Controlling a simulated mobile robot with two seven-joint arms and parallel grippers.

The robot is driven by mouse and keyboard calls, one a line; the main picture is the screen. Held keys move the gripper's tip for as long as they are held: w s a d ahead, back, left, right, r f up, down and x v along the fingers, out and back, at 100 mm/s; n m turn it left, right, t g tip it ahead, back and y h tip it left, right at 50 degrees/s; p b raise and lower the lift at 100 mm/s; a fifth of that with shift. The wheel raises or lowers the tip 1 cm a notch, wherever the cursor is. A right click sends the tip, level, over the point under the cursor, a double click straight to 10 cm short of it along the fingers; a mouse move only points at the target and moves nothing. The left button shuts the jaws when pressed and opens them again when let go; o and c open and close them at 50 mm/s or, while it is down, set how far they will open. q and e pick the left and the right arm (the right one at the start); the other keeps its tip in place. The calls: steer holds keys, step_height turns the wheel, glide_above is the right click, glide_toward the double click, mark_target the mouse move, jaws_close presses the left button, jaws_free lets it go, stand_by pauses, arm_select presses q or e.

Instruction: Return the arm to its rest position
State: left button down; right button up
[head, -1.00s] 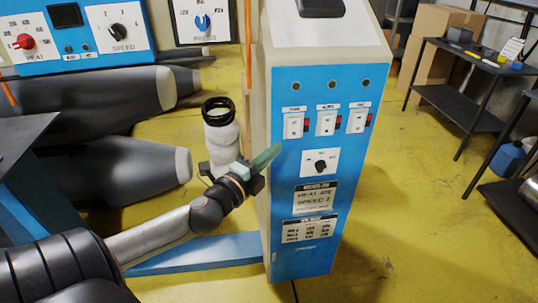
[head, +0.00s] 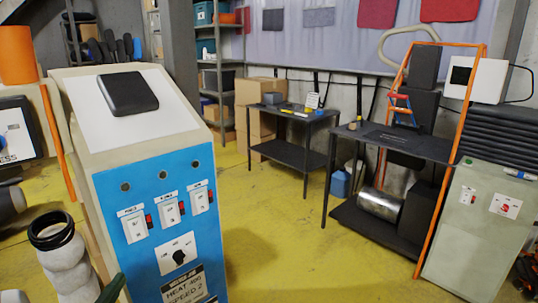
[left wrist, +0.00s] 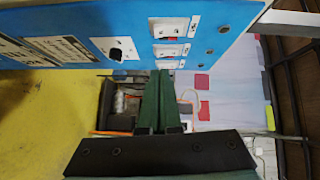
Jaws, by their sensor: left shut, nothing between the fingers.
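My left arm (head: 66,265), white with a black ring, shows at the lower left of the head view, partly cut off by the frame. A green fingertip of my left gripper (head: 112,290) shows at the bottom edge, beside the left side of the blue and cream control cabinet (head: 150,190). In the left wrist view, the two green fingers of the gripper (left wrist: 159,80) lie together, shut and empty. The cabinet's blue panel (left wrist: 75,45) spans the top of that view, apart from the fingers as far as I can tell. My right gripper is not in view.
The cabinet has several white switches (head: 168,212) and a black knob (head: 179,257). Behind stand a black table (head: 290,155), a workbench (head: 400,143) with an orange frame, and a grey-green cabinet (head: 475,230). Yellow floor (head: 275,240) is clear between.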

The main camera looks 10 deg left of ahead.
arm_select(q)
steer(key=s+d+f+n+g+p, duration=0.1)
steer(key=s+d+f+n+g, duration=0.1)
steer(key=f, duration=0.4)
steer(key=s+d+f+n+g, duration=0.1)
steer(key=s+f+n, duration=0.15)
steer(key=f, duration=0.25)
steer(key=s+d+f+n+g+h+p, duration=0.2)
steer(key=s+d+f+n+g+h, duration=0.2)
steer(key=s+d+f+n, duration=0.5)
steer(key=s+d+f+g, duration=0.1)
steer(key=s+d+f, duration=0.2)
steer(key=d+f, duration=0.2)
steer(key=shift+d+f, duration=0.35)
steer(key=shift+d, duration=0.45)
steer(key=shift+n, duration=0.25)
